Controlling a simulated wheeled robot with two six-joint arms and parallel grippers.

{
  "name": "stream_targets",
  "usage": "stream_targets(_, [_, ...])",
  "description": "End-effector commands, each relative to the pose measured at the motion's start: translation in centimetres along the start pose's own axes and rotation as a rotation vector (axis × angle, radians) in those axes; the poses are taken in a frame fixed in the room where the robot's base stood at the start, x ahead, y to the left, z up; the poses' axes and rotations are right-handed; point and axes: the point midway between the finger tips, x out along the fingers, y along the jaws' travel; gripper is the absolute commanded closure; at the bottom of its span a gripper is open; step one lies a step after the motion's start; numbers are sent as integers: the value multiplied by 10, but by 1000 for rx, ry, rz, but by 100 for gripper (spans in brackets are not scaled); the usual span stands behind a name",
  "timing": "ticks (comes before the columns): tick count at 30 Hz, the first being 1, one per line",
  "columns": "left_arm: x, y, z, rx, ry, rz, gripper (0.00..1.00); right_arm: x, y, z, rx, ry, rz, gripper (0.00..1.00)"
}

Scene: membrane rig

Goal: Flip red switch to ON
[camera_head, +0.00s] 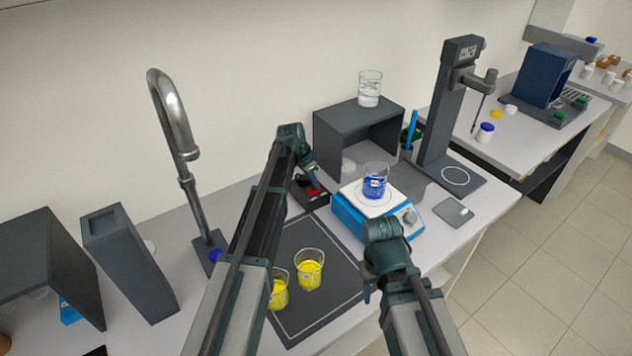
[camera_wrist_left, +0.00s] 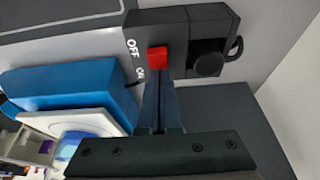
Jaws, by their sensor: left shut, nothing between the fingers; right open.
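The red switch (camera_head: 313,190) sits on a dark box (camera_head: 303,198) just left of the blue stirring hotplate. In the left wrist view, the red switch (camera_wrist_left: 157,57) stands out from its box (camera_wrist_left: 190,35), beside white OFF and ON lettering. My left gripper (camera_head: 311,177) is at the switch; its shut, empty fingers (camera_wrist_left: 158,88) have their tips right at the red part, near the ON end. Whether they touch it, and which way the switch is set, I cannot tell. My right gripper (camera_head: 368,290) is open, over the front bench edge, away from the switch.
The blue hotplate (camera_head: 347,216) carries a beaker of blue liquid (camera_head: 375,183). A dark shelf box (camera_head: 330,130) stands behind, with a clear beaker (camera_head: 369,88) on top. Two yellow-filled beakers (camera_head: 309,270) stand on the dark mat (camera_head: 335,290). A tall curved faucet (camera_head: 186,160) rises at left.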

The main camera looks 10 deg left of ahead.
Motion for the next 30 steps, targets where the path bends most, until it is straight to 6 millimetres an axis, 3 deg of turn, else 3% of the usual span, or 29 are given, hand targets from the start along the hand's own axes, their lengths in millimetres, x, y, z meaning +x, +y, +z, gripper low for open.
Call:
stream_targets(19, [-7, 1, 5, 0, 0, 0, 100, -5, 0, 0, 0, 0, 0, 50])
stream_targets(30, [-39, 9, -14, 0, 0, 0, 100, -41, 4, 2, -1, 0, 0, 50])
